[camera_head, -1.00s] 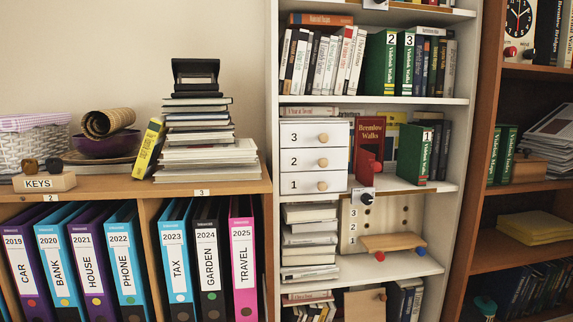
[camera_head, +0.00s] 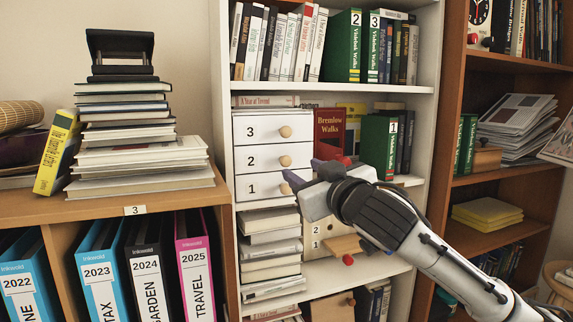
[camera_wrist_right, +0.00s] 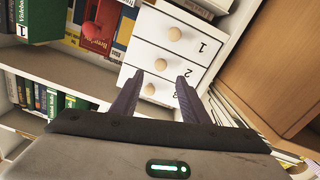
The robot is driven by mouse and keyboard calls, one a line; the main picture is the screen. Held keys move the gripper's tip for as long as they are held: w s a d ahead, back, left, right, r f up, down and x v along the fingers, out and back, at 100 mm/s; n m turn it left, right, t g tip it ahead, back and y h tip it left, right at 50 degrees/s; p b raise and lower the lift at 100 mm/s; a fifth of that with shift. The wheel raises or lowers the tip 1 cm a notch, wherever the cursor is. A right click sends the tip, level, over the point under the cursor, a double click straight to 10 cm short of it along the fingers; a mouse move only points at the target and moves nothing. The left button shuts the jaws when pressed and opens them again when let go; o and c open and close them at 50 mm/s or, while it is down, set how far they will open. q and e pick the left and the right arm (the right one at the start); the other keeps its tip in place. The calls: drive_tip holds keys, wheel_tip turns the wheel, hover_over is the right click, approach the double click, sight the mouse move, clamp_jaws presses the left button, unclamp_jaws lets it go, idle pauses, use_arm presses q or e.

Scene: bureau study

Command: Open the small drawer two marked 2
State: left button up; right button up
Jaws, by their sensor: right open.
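The white three-drawer box stands on the white shelf. Its middle drawer (camera_head: 262,158), marked 2, has a round wooden knob (camera_head: 285,160) and looks closed. In the right wrist view the turned drawer 2 (camera_wrist_right: 178,68) lies just beyond my fingertips, with its knob (camera_wrist_right: 160,64) nearly in line with the gap. My right gripper (camera_head: 305,172) is open and empty, in front of the box's lower right side near knobs 1 and 2. It also shows in the right wrist view (camera_wrist_right: 158,78). My left gripper is out of view.
Drawers 3 (camera_head: 255,129) and 1 (camera_head: 256,186) look closed. A red Bremlow Walks book (camera_head: 329,127) and a green book marked 1 (camera_head: 378,145) stand right of the box.

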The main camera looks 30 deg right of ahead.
sight(287, 163)
drive_tip(key=p+x, duration=0.1)
drive_tip(key=x, duration=0.7)
drive_tip(key=shift+w, duration=0.35)
drive_tip(key=shift+f, duration=0.1)
clamp_jaws()
drive_tip(key=shift+s+a, duration=0.1)
drive_tip(key=shift+a, duration=0.05)
